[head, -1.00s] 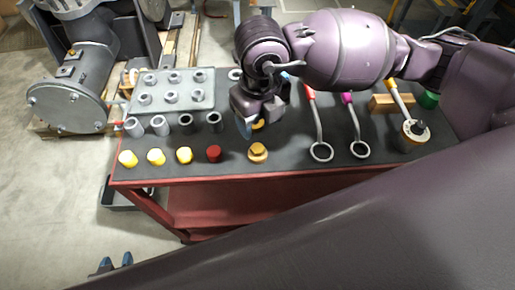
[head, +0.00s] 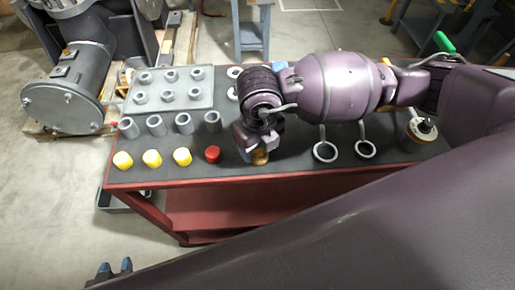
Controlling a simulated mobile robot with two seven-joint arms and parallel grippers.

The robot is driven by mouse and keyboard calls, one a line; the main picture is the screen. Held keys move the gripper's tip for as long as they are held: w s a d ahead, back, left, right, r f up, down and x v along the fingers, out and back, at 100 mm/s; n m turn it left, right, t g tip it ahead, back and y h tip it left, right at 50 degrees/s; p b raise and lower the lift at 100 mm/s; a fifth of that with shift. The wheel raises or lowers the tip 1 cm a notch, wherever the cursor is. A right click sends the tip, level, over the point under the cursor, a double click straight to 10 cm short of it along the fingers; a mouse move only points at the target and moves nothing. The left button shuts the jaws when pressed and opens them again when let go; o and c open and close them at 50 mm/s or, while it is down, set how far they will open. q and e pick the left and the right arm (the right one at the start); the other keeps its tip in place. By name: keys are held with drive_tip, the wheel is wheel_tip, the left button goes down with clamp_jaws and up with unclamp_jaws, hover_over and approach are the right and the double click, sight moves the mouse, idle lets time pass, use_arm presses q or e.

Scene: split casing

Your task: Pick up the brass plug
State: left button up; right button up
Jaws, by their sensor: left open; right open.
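The brass plug (head: 261,158) is a squat gold-coloured piece on the dark top of the red bench, near its front edge, right of a red plug. My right gripper (head: 254,154) is down at the brass plug and covers most of it, so only its lower right part shows. That gripper is open; I cannot tell whether its fingers touch the plug. My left gripper (head: 114,268) is open and empty at the bottom left, low in front of the bench, with its two blue fingertips apart.
Several yellow plugs (head: 152,159) and a red plug (head: 212,154) stand in a row to the left. Behind them are grey sleeves (head: 156,125) and a tray of ring parts (head: 203,94). Two ring-ended tools (head: 325,152) lie to the right. The bench's front edge is close.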

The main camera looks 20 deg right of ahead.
drive_tip(key=shift+f, duration=0.25)
drive_tip(key=c, duration=1.1)
drive_tip(key=shift+r, duration=0.15)
